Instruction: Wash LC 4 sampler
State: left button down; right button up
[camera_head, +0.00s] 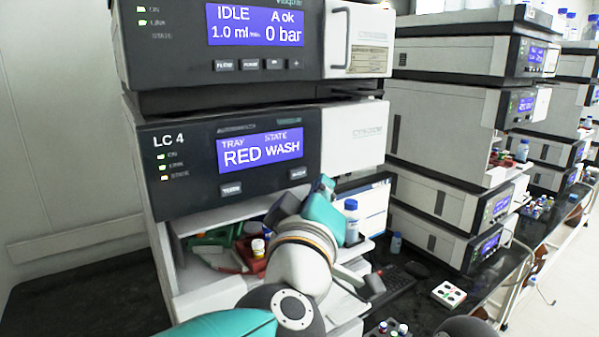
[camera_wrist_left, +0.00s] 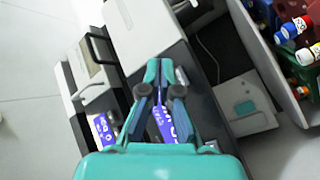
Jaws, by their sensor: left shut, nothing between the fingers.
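The LC 4 sampler (camera_head: 185,165) is the dark-fronted unit with a white right panel. Its display (camera_head: 260,150) reads TRAY RED, STATE WASH. Two buttons sit below it, one lower left (camera_head: 231,190) and one nearer the right (camera_head: 298,173). My left gripper (camera_head: 327,183) is shut and empty, in front of the sampler's lower right, close to the right button. In the left wrist view its closed fingertips (camera_wrist_left: 160,63) overlap the sampler's face, with a lit display (camera_wrist_left: 166,125) partly hidden behind the fingers. I cannot tell whether they touch. My right gripper is not in view.
Above is a pump module (camera_head: 240,45) showing IDLE, 0 bar. Below is an open bay with a green tray (camera_head: 212,238) and a capped vial (camera_head: 258,247). A blue-capped bottle (camera_head: 352,222) stands right of my wrist. More column stacks (camera_head: 440,150) line the right.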

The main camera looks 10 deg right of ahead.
pick_arm(q)
jog(key=shift+s+d, duration=0.2)
jog(key=shift+s, duration=0.4)
jog(key=shift+s+d, duration=0.2)
jog(key=shift+s, duration=0.4)
